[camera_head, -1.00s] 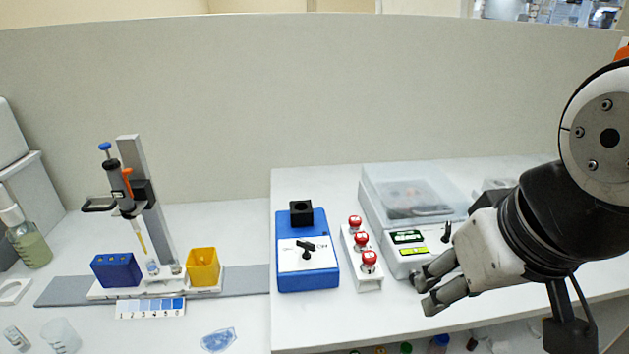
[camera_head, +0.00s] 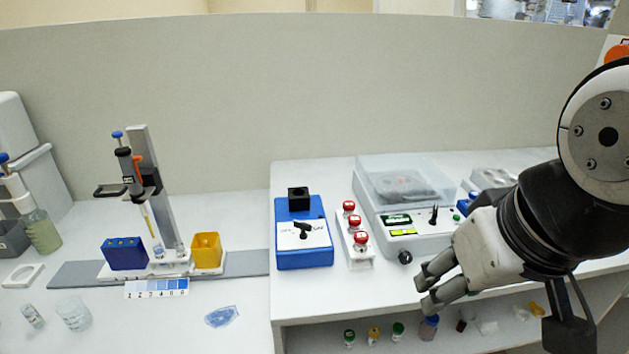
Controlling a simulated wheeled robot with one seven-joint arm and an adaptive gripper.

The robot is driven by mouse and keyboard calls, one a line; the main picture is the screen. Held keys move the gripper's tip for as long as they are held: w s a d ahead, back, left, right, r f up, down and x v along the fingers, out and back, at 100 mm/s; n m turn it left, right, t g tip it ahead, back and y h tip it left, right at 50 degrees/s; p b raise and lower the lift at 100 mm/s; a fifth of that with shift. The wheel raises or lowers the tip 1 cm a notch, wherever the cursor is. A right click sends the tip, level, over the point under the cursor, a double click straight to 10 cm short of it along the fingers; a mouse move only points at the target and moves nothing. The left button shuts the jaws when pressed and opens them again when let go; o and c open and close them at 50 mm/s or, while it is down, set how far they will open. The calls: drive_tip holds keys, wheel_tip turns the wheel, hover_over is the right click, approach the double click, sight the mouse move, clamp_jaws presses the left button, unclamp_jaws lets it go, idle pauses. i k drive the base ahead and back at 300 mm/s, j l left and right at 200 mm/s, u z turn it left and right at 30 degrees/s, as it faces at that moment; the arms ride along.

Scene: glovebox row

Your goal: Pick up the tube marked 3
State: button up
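Three red-capped tubes stand in a white rack (camera_head: 359,258) on the raised bench: a back tube (camera_head: 348,206), a middle tube (camera_head: 354,220) and a front tube (camera_head: 360,238). The caps carry pale marks too small to read, so I cannot tell which is marked 3. My gripper (camera_head: 423,291) is to the right of the rack and nearer the camera. Its two dark fingers are apart, with nothing visible between them.
A blue box (camera_head: 304,257) with a knob stands left of the rack. A clear-lidded white device (camera_head: 420,241) stands close on its right. Small capped vials (camera_head: 398,331) stand on a lower shelf. A pipette stand (camera_head: 140,165) is at the left.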

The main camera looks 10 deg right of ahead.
sight(349, 206)
drive_tip(key=i+l+u, duration=0.75)
drive_tip(key=i+l, duration=0.15)
